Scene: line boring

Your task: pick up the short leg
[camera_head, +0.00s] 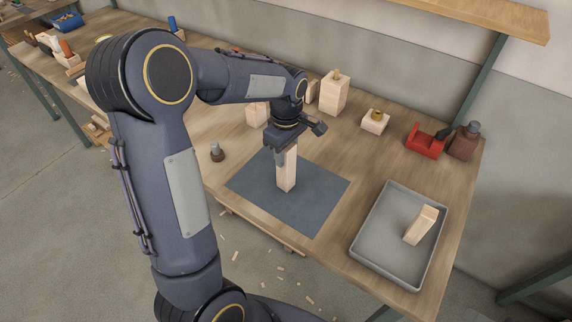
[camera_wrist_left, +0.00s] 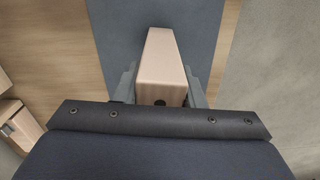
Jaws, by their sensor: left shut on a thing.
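A pale wooden leg (camera_head: 287,170) stands upright over the dark grey mat (camera_head: 318,192) on the workbench. My left gripper (camera_head: 284,155) comes down from above and is shut on its upper part. In the left wrist view the leg (camera_wrist_left: 163,68) sits between the two fingers of the gripper (camera_wrist_left: 162,88), with a dark hole near its close end. Whether its lower end touches the mat I cannot tell. Another wooden leg (camera_head: 421,225) leans tilted in the grey tray (camera_head: 358,240) at the right. My right gripper is not in view.
A small dark knobbed tool (camera_head: 217,152) stands left of the mat. Wooden blocks (camera_head: 334,94) and (camera_head: 375,122) stand along the back. A red tool (camera_head: 426,141) and a brown one (camera_head: 464,142) are at the back right. The bench between mat and tray is clear.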

